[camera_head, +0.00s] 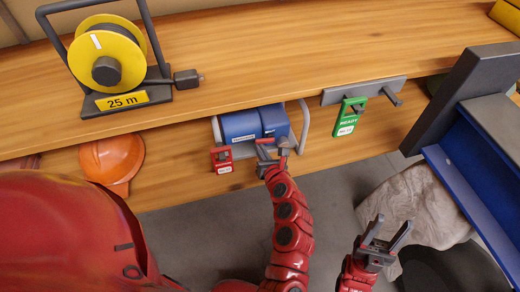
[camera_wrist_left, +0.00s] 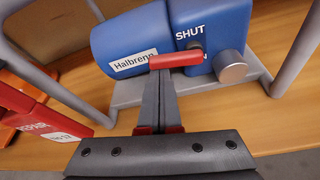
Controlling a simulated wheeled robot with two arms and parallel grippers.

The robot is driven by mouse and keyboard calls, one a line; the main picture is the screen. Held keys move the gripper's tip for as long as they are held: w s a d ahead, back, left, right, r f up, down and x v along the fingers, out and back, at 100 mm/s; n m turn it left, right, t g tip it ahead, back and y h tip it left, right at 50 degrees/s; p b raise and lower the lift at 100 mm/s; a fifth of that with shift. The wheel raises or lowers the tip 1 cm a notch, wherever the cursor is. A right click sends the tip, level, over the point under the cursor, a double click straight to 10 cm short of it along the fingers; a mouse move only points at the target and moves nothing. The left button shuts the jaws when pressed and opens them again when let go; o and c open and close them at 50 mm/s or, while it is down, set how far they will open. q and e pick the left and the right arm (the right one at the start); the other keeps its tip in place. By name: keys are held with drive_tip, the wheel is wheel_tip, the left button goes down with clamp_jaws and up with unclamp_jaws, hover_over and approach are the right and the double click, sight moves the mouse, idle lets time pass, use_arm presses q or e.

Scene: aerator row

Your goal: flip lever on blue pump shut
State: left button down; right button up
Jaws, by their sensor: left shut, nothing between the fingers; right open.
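The blue pump (camera_head: 240,126) sits on a lower shelf beneath the wooden bench top; it also fills the top of the left wrist view (camera_wrist_left: 130,38). Its red lever (camera_wrist_left: 175,60) lies roughly level across the front, its right end by the printed word SHUT; a second word below is partly hidden. My left gripper (camera_head: 266,148) is in front of the pump, fingers shut and empty. In the left wrist view its fingertips (camera_wrist_left: 157,74) are right at the lever's left part; I cannot tell whether they touch. My right gripper (camera_head: 388,236) is open and empty, lower right.
A grey tube frame (camera_wrist_left: 288,60) surrounds the pump, with a round metal knob (camera_wrist_left: 232,68) on its front. A red tag (camera_head: 222,160) hangs left, a green READY tag (camera_head: 348,118) right. An orange helmet (camera_head: 112,158) and yellow cable reel (camera_head: 105,60) are further left.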

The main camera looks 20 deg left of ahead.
sight(267, 140)
use_arm(q)
drive_tip(key=shift+r+m, duration=0.25)
drive_tip(key=shift+m, duration=0.05)
drive_tip(key=shift+r+m+g+y+p, duration=0.3)
drive_tip(key=shift+r+m+y+p, duration=0.35)
drive_tip(key=shift+m, duration=0.35)
drive_tip(key=shift+w+d+r+m+y+p, duration=0.1)
drive_tip(key=shift+r+m+y+p, duration=0.2)
drive_tip(key=shift+m, duration=0.25)
drive_tip(key=shift+w+d+r+m+y+p, duration=0.15)
drive_tip(key=shift+m+y+p, duration=0.1)
drive_tip(key=shift+m, duration=0.3)
drive_tip(key=m, duration=0.1)
drive_tip(key=r+m+y+p, duration=0.1)
drive_tip(key=shift+w+d+r+m+y, duration=0.1)
drive_tip(key=shift+w+d+m+y, duration=0.05)
drive_tip(key=shift+d+m+y, duration=0.2)
drive_tip(key=m, duration=0.2)
drive_tip(key=m+p, duration=0.1)
drive_tip(key=shift+w+d+r+y, duration=0.3)
drive_tip(key=shift+d+r+y, duration=0.05)
drive_tip(key=shift+d, duration=0.05)
drive_tip(key=shift+f, duration=0.1)
drive_tip(key=shift+s+a, duration=0.1)
drive_tip(key=shift+a, duration=0.05)
